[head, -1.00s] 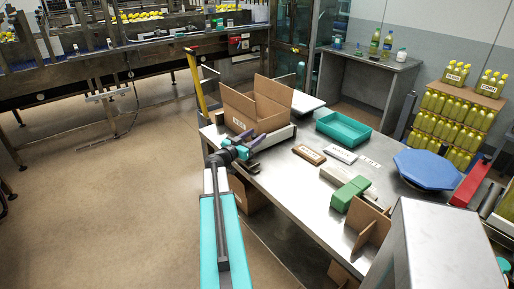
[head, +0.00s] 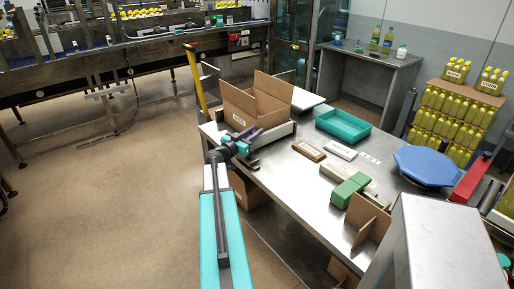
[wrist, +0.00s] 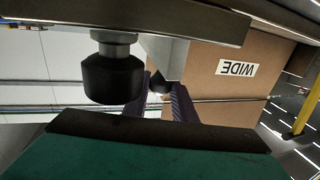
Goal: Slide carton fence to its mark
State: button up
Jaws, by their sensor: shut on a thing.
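The carton fence (head: 279,132) is a low, pale rail along the near side of an open brown carton (head: 235,107) at the table's far left. My gripper (head: 250,134), with purple fingers, is at the fence's left end. In the wrist view my gripper (wrist: 168,100) is shut on a small dark part by a grey metal bracket (wrist: 166,52), which I take to be part of the fence. The carton (wrist: 205,88) stands behind it, with a "WIDE" label. The grip itself is partly hidden. I cannot make out the fence's mark.
A blue octagonal plate (head: 427,166) stands at the right. Bare tabletop lies right of the fence.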

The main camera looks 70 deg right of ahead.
jog(key=shift+w+d+b, duration=0.35)
jog(key=shift+w+b, duration=0.25)
jog(key=shift+b, duration=0.1)
jog(key=o, duration=1.1)
jog(key=b+v, duration=0.4)
jog(key=v, duration=0.9)
jog(key=shift+a+r, duration=0.1)
jog(key=shift+a, duration=0.25)
jog(key=shift+w, duration=0.1)
